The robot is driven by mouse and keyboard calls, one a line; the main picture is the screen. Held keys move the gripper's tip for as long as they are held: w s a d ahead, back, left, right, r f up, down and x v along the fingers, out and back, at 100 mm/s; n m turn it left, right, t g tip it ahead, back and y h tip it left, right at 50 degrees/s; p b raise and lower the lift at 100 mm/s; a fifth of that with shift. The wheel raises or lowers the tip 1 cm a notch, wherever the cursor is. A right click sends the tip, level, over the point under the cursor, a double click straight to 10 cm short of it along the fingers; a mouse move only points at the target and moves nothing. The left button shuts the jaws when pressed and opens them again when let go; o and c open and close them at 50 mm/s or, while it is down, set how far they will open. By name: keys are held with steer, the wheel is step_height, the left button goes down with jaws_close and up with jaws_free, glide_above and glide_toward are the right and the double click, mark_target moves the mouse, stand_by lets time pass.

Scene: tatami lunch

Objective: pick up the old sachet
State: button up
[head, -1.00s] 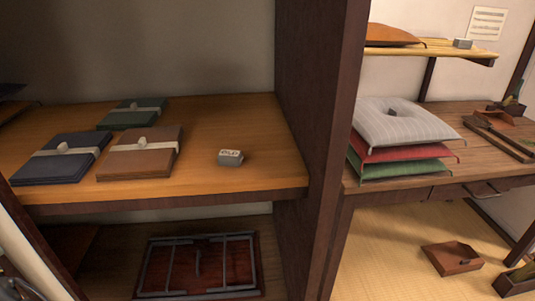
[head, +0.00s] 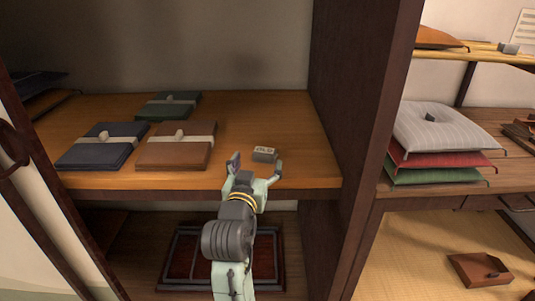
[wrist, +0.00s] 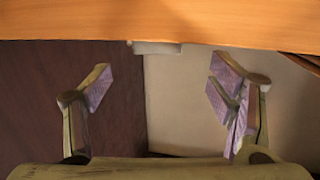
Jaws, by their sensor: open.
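The old sachet (head: 264,154) is a small grey block with dark lettering on its top. It sits on the wooden shelf (head: 300,178), right of the wrapped boxes. My gripper (head: 256,168) is open at the shelf's front edge, its two fingers spread to either side of the sachet in the head view.
A brown box (head: 175,152), a navy box (head: 95,152) and a green box (head: 160,108), each banded, lie left on the shelf. The dark cabinet side wall (head: 365,130) stands to the right. A framed tray (head: 275,285) lies on the lower level.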

mark_target(263, 153)
steer(key=p+x, duration=0.1)
steer(key=x, duration=0.5)
steer(key=shift+w+d+f, duration=0.1)
steer(key=shift+w+d, duration=0.05)
steer(key=shift+d, duration=0.05)
steer(key=shift+c, duration=0.2)
steer(key=c, duration=0.9)
